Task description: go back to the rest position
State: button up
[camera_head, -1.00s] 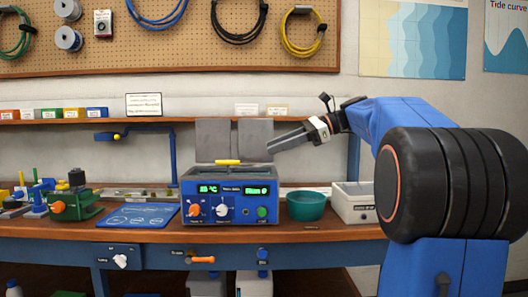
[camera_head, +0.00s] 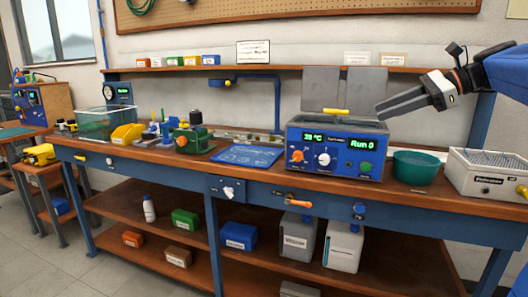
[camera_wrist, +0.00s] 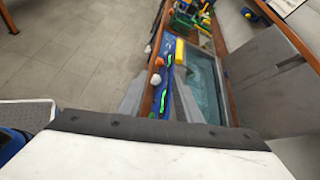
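My gripper (camera_head: 380,111) is held in the air at the right, above and right of the blue bath unit (camera_head: 335,168). Its two grey fingers point left and slightly down; they look apart, with nothing between them. In the wrist view, the fingers (camera_wrist: 160,100) show apart over the unit, whose open basin (camera_wrist: 204,88) holds clear liquid. The unit has green lit displays, an orange knob, a white knob and a yellow handle (camera_head: 337,112) on top. Two grey panels (camera_head: 325,85) stand upright behind it.
A teal bowl (camera_head: 414,168) and a white box (camera_head: 480,175) stand right of the unit. A blue mat (camera_head: 247,155) and green device (camera_head: 194,140) lie left. A shelf (camera_head: 225,67) runs behind. The floor (camera_head: 55,245) at front left is clear.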

jog(key=s+a+f+n+g+h, duration=0.1)
jog(key=s+a+f+n+h, duration=0.3)
jog(key=s+f, duration=0.4)
jog(key=s+a+f+n+g+h, duration=0.15)
jog(key=s+a+f+n, duration=0.35)
jog(key=f, duration=0.5)
jog(key=s+d+f+n+t+h, duration=0.1)
jog(key=s+f+n+h, duration=0.4)
jog(key=s+f+n, duration=0.6)
jog(key=s+f, duration=0.4)
jog(key=f, duration=0.3)
jog(key=shift+d+f, duration=0.25)
jog(key=shift+f, duration=0.1)
